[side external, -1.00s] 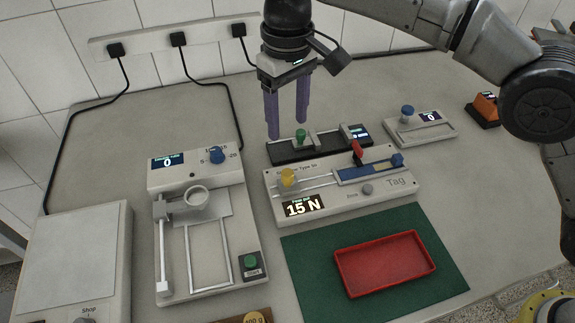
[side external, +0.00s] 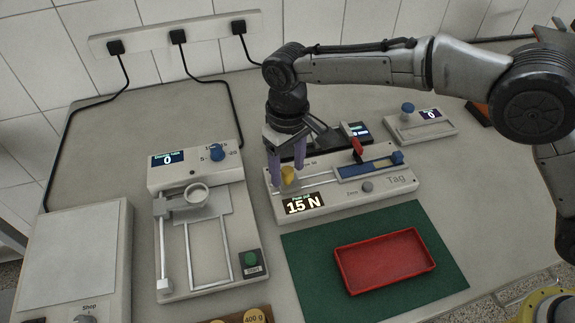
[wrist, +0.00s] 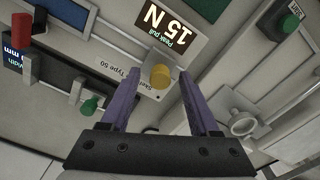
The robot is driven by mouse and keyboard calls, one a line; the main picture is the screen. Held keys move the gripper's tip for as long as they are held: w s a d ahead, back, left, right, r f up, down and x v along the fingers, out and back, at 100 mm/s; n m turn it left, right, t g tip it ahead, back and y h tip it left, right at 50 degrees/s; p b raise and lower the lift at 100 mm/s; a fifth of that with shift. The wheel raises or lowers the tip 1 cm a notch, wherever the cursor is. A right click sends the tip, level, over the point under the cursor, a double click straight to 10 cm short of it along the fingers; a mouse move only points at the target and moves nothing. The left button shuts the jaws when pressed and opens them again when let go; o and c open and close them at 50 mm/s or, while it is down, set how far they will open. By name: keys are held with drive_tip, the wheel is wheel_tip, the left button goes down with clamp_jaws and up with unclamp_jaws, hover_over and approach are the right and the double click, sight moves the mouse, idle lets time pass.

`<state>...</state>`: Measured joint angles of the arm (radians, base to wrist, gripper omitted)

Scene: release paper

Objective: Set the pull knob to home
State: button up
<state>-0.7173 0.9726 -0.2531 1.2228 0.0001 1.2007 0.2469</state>
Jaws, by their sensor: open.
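The yellow pull knob (side external: 288,175) is at the left end of the rail on the light grey tester marked "Tag" (side external: 395,181). The tester's display (side external: 303,204) reads 15 N, and the wrist view labels it peak pull (wrist: 172,24). My gripper (side external: 286,170) is open, pointing down over the knob. In the wrist view the knob (wrist: 160,76) shows between the two purple fingers, with gaps on both sides. I cannot tell how far the fingertips reach down beside it. A red lever (side external: 357,149) stands at the tester's blue clamp (side external: 368,172).
A black device with a green knob (wrist: 90,105) lies just behind the tester, mostly hidden by my arm in the side view. A grey device (side external: 207,225) stands left. A green mat (side external: 310,265) with a red tray (side external: 385,288) lies in front.

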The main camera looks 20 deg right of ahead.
drive_tip(key=shift+f, duration=0.1)
drive_tip(key=shift+c, duration=0.4)
clamp_jaws()
idle(1.1)
